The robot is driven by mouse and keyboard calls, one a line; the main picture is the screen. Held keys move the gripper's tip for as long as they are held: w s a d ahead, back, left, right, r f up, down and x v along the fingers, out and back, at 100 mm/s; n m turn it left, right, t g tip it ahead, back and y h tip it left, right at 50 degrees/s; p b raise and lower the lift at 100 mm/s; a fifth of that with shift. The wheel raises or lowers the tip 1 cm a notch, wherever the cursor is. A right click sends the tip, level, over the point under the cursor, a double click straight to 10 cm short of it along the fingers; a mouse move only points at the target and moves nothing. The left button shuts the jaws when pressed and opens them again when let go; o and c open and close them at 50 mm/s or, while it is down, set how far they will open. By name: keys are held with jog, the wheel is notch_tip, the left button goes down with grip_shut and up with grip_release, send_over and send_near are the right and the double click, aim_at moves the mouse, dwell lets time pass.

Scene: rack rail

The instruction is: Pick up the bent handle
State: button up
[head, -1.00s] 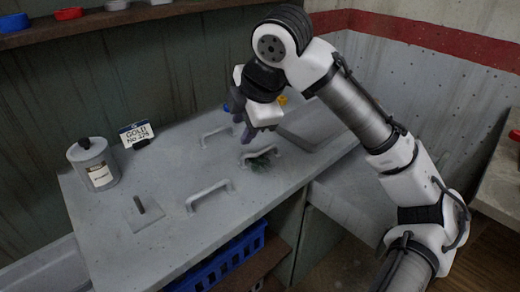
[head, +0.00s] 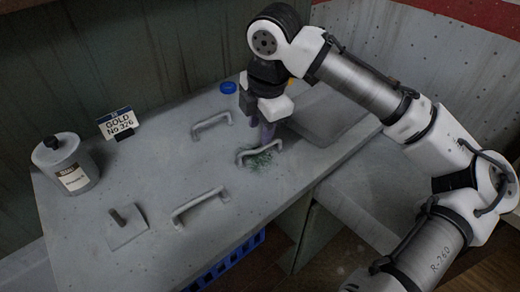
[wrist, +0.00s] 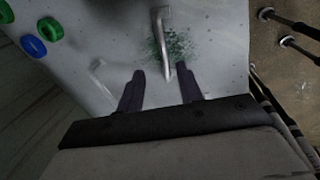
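Three grey handles stand on the grey worktop (head: 150,178): a back one (head: 211,122), a front one (head: 199,203) and one on a green speckled patch (head: 259,150). The handle on the patch looks skewed and is likely the bent one; its exact shape is hard to tell. My gripper (head: 266,132) points down just behind and beside it. In the wrist view this handle (wrist: 162,38) runs lengthwise, its near end reaching toward the gap between my two dark fingers (wrist: 161,86). The fingers are apart and nothing is gripped. A second, fainter handle (wrist: 101,74) lies left of them.
A blue cap (head: 228,87) lies at the back. A blue basket (head: 225,262) sits below the worktop edge.

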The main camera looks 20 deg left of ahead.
aim_at(261, 148)
jog(key=f, duration=0.6)
jog(key=shift+w+f, duration=0.2)
jog(key=shift+w, duration=0.15)
jog(key=shift+c, duration=0.2)
grip_shut()
